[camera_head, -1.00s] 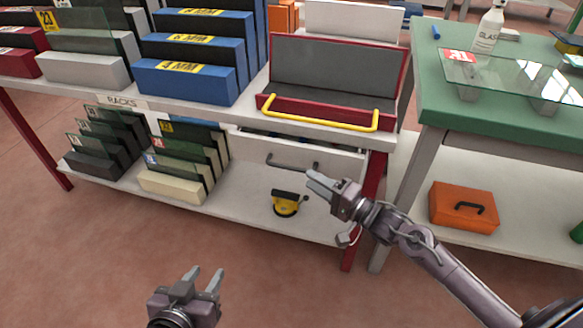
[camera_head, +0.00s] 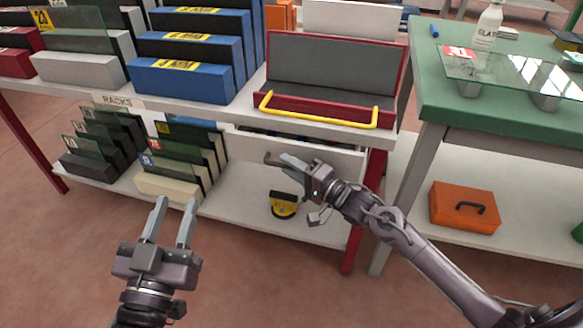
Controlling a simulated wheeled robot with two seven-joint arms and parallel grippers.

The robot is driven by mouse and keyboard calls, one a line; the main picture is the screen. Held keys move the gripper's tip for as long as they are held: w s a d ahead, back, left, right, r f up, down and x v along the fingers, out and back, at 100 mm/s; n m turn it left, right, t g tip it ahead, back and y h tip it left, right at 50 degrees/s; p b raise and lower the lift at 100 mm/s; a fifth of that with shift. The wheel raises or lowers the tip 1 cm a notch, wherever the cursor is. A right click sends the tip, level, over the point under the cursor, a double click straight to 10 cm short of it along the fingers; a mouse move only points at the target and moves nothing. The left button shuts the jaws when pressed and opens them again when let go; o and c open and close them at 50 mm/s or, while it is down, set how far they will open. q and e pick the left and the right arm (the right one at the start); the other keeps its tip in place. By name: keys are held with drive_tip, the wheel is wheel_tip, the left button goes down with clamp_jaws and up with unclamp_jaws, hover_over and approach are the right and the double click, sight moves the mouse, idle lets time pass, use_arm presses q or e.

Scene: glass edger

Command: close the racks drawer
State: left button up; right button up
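The white racks drawer (camera_head: 342,160) is under the rack table's top, below the red tray. A dark gap with contents inside shows above its front, so it stands partly open. The left end of its dark bar handle (camera_head: 271,157) shows; the rest is hidden behind my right gripper. My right gripper (camera_head: 282,161) is at the handle, its fingers pointing left; I cannot tell whether they touch or grip it. My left gripper (camera_head: 174,215) is open and empty, in front of the lower shelf.
A red tray with a yellow handle (camera_head: 318,118) sits above the drawer. A yellow and black tool (camera_head: 284,206) lies on the lower shelf (camera_head: 240,215). Glass racks (camera_head: 170,186) stand left of it. A green-topped table (camera_head: 440,112) and orange toolbox (camera_head: 464,207) are at right.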

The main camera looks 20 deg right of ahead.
sight(303, 160)
clamp_jaws()
idle(0.3)
drive_tip(key=w+d, duration=0.2)
drive_tip(key=shift+w, duration=0.4)
drive_tip(key=shift+w+d, duration=0.15)
drive_tip(key=shift+w, duration=0.1)
use_arm(q)
drive_tip(key=shift+f+g, duration=0.5)
drive_tip(key=shift+f, duration=0.45)
use_arm(e)
drive_tip(key=shift+d, duration=0.1)
